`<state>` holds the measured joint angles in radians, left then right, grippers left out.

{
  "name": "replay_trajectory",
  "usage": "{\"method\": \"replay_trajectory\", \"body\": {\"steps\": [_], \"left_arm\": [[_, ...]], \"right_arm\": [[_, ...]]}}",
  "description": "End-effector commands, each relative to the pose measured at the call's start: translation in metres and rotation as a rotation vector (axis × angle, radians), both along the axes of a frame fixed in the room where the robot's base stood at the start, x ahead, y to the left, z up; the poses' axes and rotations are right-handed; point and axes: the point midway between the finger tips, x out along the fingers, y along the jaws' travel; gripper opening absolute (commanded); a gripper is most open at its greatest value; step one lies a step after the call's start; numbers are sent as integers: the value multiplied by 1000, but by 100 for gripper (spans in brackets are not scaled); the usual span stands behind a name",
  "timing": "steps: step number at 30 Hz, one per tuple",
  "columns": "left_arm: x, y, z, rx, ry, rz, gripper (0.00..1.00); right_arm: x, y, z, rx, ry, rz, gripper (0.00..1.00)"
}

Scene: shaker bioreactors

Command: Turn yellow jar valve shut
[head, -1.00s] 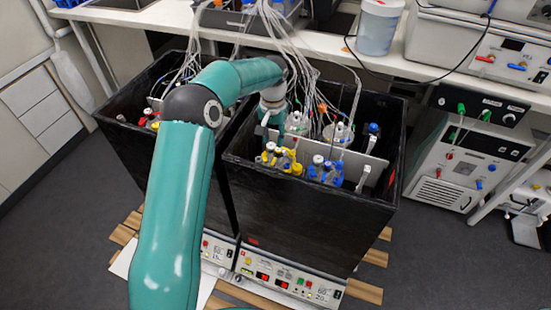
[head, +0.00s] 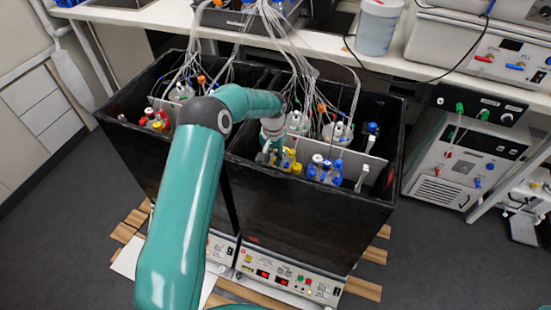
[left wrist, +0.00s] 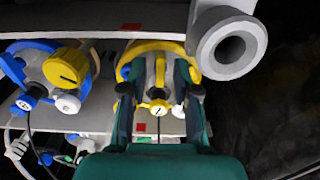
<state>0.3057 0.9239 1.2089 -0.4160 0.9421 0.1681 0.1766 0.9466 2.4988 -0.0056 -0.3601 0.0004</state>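The yellow jar (left wrist: 189,69) has a yellow lid and shows in the top middle of the left wrist view. My left gripper (left wrist: 160,68) is open, one dark finger on each side of the jar's yellow fittings. I cannot tell whether the fingers touch them. In the head view the yellow-topped jar (head: 290,160) stands at the front of the right black box, partly covered by my left gripper (head: 265,157). My right gripper is not in view.
A blue-topped jar (head: 325,170) stands just right of the yellow one, and a grey plate (head: 374,166) rises behind them. The black box wall (head: 330,215) bounds the front. Many thin tubes (head: 300,65) hang above. A grey pipe end (left wrist: 229,46) is close to the gripper.

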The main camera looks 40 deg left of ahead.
Motion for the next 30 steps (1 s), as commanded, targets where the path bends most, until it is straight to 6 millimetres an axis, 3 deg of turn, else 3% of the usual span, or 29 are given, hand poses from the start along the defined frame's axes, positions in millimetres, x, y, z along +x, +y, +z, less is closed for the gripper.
{"method": "replay_trajectory", "body": {"steps": [1, 4, 8, 9, 20, 30], "left_arm": [[0, 0, 0, 0, 0, 0, 17], [0, 0, 0, 0, 0, 0, 0], [0, 0, 0, 0, 0, 0, 0], [1, -15, 1, 0, 1, -10, 0], [3, -3, -1, 0, -2, -59, 0], [2, 0, -2, 2, -4, -278, 0]], "right_arm": [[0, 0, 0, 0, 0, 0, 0], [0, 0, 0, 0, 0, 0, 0], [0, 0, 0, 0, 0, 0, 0], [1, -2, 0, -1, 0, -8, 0], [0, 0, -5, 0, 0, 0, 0], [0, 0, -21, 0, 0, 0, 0]]}}
